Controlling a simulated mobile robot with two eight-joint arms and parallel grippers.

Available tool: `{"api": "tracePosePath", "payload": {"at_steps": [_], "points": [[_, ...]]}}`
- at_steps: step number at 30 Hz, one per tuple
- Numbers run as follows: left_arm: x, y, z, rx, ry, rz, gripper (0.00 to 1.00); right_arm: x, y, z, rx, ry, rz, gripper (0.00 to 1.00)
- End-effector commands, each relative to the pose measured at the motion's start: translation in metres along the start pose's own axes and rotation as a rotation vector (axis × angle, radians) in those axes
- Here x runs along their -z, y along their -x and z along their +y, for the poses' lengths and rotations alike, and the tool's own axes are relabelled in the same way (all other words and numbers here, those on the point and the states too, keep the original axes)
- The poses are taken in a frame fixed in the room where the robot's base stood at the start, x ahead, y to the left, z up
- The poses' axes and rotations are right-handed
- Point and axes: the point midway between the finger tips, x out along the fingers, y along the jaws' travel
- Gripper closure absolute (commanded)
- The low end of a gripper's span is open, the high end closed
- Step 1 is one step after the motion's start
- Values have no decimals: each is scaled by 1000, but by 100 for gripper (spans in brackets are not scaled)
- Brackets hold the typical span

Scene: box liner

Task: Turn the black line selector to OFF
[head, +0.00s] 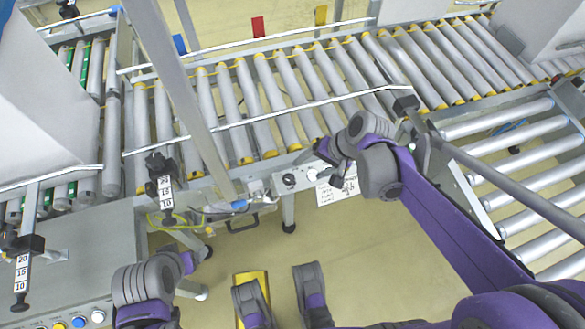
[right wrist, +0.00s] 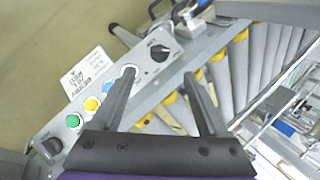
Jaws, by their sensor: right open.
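The black selector (right wrist: 160,51) is a round knob on the grey control panel (right wrist: 143,95), with small lettering beside it that I cannot read. In the head view the black selector (head: 289,180) sits at the panel's left end. My right gripper (right wrist: 160,75) is open and empty. In the right wrist view its two fingers point toward the knob, which appears between and beyond their tips, apparently not touched. In the head view my right gripper (head: 333,150) is right of the knob, over the panel, hiding part of it.
Green (right wrist: 72,121), yellow (right wrist: 91,104) and blue buttons sit along the panel, with another black knob (right wrist: 52,146) at its end. A white paper sign (right wrist: 87,72) is beside it. A roller conveyor (head: 290,90) runs behind; open floor (head: 345,245) lies in front.

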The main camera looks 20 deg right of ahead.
Motion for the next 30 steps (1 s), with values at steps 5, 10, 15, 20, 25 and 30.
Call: {"api": "tracePosePath", "payload": {"at_steps": [5,10,15,20,25,30], "points": [[-4,-10,0,0,0,-4,15,-1,-25,0,0,3,-3,22],[-8,-24,0,0,0,-9,15,0,-59,0,-1,4,-2,22],[-11,-35,0,0,0,-12,15,0,-87,0,-1,3,-1,22],[-12,-40,0,0,0,-14,15,-1,-100,0,0,4,0,22],[-12,-41,0,0,0,-14,15,-1,-104,0,-1,3,1,22],[-12,-40,0,0,0,-14,15,-1,-103,0,-1,3,1,22]]}}
